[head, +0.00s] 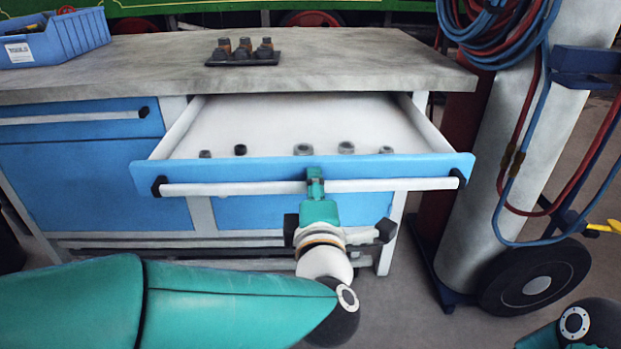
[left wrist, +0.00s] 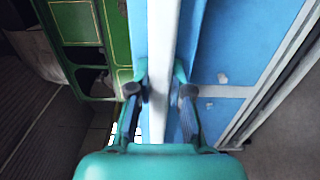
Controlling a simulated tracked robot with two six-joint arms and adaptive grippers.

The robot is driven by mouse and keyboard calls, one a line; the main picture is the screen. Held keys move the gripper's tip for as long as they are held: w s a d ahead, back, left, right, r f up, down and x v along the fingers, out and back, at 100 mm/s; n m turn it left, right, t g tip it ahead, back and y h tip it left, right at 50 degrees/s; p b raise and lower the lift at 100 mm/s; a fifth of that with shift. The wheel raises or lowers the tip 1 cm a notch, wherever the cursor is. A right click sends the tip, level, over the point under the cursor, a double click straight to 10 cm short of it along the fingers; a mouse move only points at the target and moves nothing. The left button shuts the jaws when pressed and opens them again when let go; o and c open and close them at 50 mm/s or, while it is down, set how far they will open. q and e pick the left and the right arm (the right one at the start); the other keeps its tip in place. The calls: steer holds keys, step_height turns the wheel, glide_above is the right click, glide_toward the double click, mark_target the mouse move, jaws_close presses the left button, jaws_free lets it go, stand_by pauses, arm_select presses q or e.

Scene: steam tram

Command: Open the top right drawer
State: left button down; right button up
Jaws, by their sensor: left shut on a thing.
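The top right drawer (head: 240,172) of the workbench is pulled out, with its white inside showing. Its blue front carries a long white bar handle (head: 400,184) with black end mounts. My left gripper (head: 315,182) is shut on the middle of this handle. In the left wrist view the handle (left wrist: 158,70) runs between the two fingers of my left gripper (left wrist: 160,95). Several small grey nut-like parts (head: 303,149) lie in the drawer. My right gripper is out of view; only a bit of my right arm shows at the lower right.
The worktop (head: 400,60) holds a black tray with several fittings (head: 244,52) and a blue bin (head: 55,42) at the left. A closed left drawer (head: 75,124) is beside the open one. A gas cylinder (head: 495,160) with hoses stands on a wheeled cart close at the right.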

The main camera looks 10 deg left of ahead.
arm_select(q)
steer(key=shift+s+d+f, duration=0.2)
steer(key=shift+s+f, duration=0.05)
steer(key=shift+s, duration=0.1)
steer(key=c, duration=1.3)
jaws_free()
steer(key=shift+r, duration=0.1)
steer(key=v, duration=0.7)
steer(key=shift+s, duration=0.2)
